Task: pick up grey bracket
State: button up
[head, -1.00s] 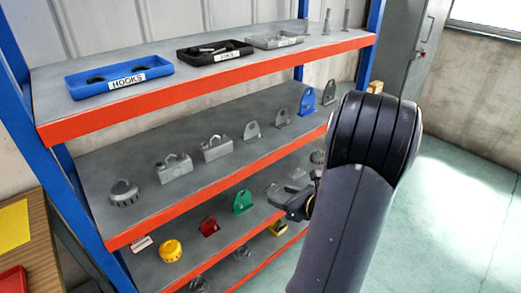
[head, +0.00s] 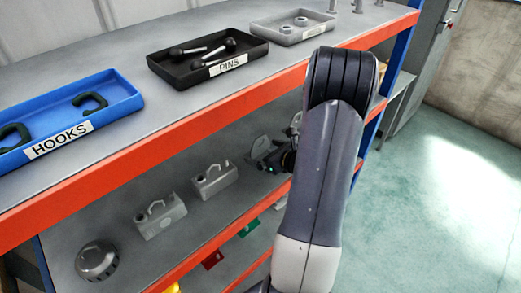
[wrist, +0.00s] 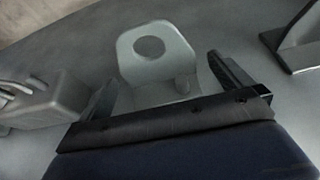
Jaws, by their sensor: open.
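A grey bracket (wrist: 158,65), an upright rounded plate with one round hole, stands on a shelf in the middle of the wrist view. My gripper (wrist: 164,80) is open, with one finger to the left of the bracket and one to the right. The plate shows between and beyond the fingers, and I cannot tell whether they touch it. In the head view my gripper (head: 272,160) is at the middle shelf, beside a grey bracket (head: 261,144) that it partly covers. My arm hides the shelf's right part.
Two grey blocks with hooks on top (head: 160,219) (head: 214,181) and a round grey part (head: 97,261) stand left along the shelf. Another bracket (wrist: 300,45) stands right in the wrist view. The upper shelf's orange edge (head: 130,162) and trays are above.

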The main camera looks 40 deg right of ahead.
jog(key=shift+x, duration=1.3)
jog(key=shift+s, duration=0.1)
jog(key=shift+c, duration=0.2)
jog(key=c, duration=1.4)
